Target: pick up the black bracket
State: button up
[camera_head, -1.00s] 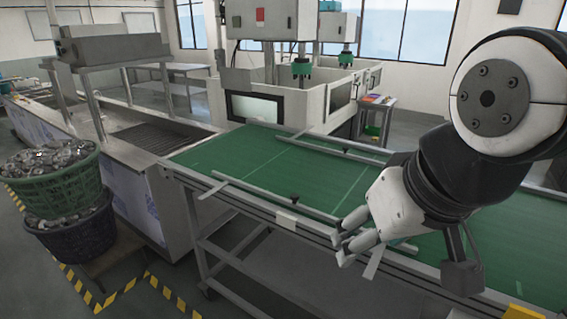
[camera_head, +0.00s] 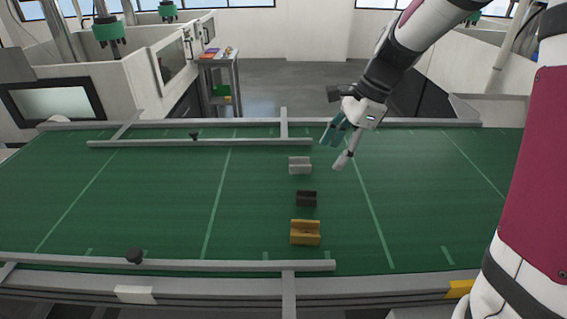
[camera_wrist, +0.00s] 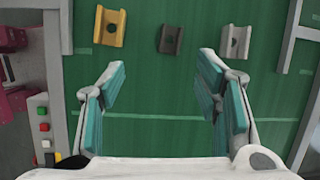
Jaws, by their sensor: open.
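The black bracket (camera_head: 306,198) lies on the green belt, between a grey bracket behind it and a yellow bracket in front. The black bracket also shows at the top middle of the wrist view (camera_wrist: 171,39), ahead of and between the fingertips. My gripper (camera_head: 341,148) is open and empty above the belt, right of the grey bracket and behind and right of the black one. In the wrist view its two teal-padded fingers (camera_wrist: 160,72) stand wide apart, with bare belt between them.
The grey bracket (camera_head: 300,165) and yellow bracket (camera_head: 305,232) stand close to the black one. Guide rails (camera_head: 200,143) run along the belt's back and front (camera_head: 210,264). The belt (camera_head: 110,200) is clear to the left. A control box with buttons (camera_wrist: 43,130) shows in the wrist view.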

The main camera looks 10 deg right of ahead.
aim_at(309, 190)
jog(key=w+a+f, duration=0.1)
jog(key=f, duration=0.4)
jog(key=w+a+f+m, duration=0.1)
jog(key=f, duration=0.4)
jog(key=w+a+f+m+p, duration=0.1)
jog(key=w+a+f, duration=0.1)
jog(key=f, duration=0.4)
jog(key=shift+w+a, duration=0.1)
grip_shut()
jog(key=shift+r, duration=0.1)
